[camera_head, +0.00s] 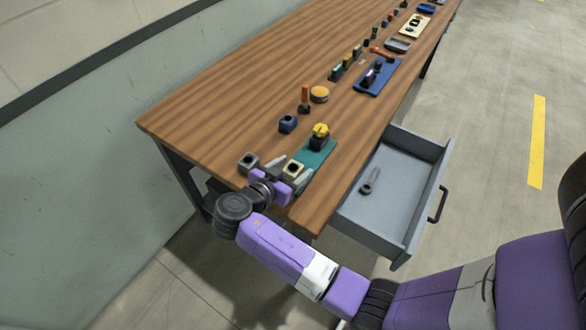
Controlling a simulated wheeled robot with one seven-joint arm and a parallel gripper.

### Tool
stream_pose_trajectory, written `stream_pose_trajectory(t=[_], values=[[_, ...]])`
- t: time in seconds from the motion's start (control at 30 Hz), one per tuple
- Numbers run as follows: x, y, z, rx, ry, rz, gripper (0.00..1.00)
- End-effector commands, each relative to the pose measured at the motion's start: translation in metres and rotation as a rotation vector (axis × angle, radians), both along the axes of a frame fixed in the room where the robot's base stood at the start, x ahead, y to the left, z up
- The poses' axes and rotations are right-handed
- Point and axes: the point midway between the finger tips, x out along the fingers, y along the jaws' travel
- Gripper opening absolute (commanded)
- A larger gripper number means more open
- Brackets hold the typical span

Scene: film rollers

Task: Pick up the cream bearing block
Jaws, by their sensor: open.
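The cream bearing block (292,170) sits at the near end of the bench, by the lower left part of a teal mat (318,156). It has a dark round hole in its top. My gripper (286,176) is open, with its jaws at the block, one on the left and one on the right. From this view I cannot tell whether the fingers touch the block. My purple wrist hides part of the area in front of it.
A grey block (249,162) stands close left of my gripper. A yellow-topped dark part (320,136) stands on the mat behind the block. A navy block (287,123) is farther back. An open drawer (391,196) juts out at the right, holding a grey tool (370,183).

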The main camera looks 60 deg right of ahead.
Motion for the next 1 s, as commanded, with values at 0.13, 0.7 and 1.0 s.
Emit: stream_pose_trajectory(t=[0.13, 0.7, 1.0], values=[[0.0002, -0.0021, -0.0015, 0.0, 0.0, 0.001, 0.65], [0.0001, -0.0015, -0.0013, 0.001, 0.001, 0.001, 0.0], [0.0007, -0.0016, 0.0017, -0.001, -0.002, 0.001, 0.0]])
